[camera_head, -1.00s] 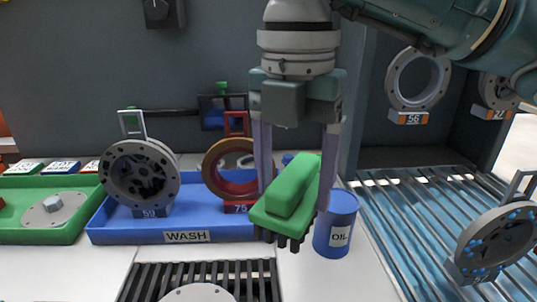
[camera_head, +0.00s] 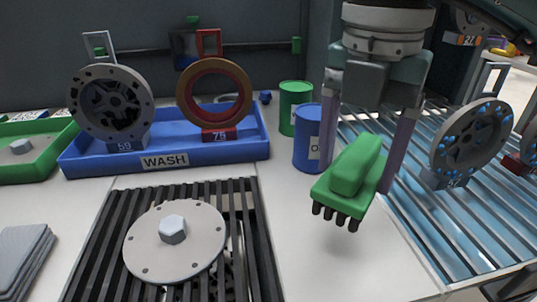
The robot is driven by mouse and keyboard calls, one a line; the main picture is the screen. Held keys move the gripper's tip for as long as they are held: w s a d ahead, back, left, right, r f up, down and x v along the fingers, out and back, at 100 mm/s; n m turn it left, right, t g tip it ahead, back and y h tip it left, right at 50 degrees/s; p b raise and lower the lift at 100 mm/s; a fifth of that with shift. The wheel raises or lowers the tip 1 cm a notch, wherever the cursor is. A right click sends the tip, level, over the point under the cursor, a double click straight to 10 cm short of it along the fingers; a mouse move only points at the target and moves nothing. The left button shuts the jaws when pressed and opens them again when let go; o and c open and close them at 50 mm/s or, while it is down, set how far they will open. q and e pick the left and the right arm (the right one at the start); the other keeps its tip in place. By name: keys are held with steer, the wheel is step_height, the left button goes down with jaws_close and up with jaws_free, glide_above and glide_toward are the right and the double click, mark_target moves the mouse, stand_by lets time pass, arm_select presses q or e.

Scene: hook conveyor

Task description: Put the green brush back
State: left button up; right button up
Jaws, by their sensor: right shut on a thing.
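The green brush (camera_head: 353,172) has a raised green back and dark bristles pointing down. My right gripper (camera_head: 366,155) is shut on it, with one finger on each side. It holds the brush in the air over the white bench, in front of the blue oil can and left of the slatted rack. My left gripper is not in view.
A blue WASH tray (camera_head: 215,158) holds a grey ring part (camera_head: 112,104) and a red-brown ring (camera_head: 214,93). A blue can (camera_head: 307,140) and a green can (camera_head: 294,105) stand beside it. A dark grate (camera_head: 250,250) carries a round plate (camera_head: 175,241). The slatted rack (camera_head: 400,200) holds a blue-spotted wheel (camera_head: 468,140).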

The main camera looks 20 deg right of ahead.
step_height(320, 180, down, 7)
steer(key=shift+f+b, duration=0.1)
steer(key=shift+b, duration=0.4)
steer(key=shift+f, duration=0.1)
steer(key=o, duration=1.1)
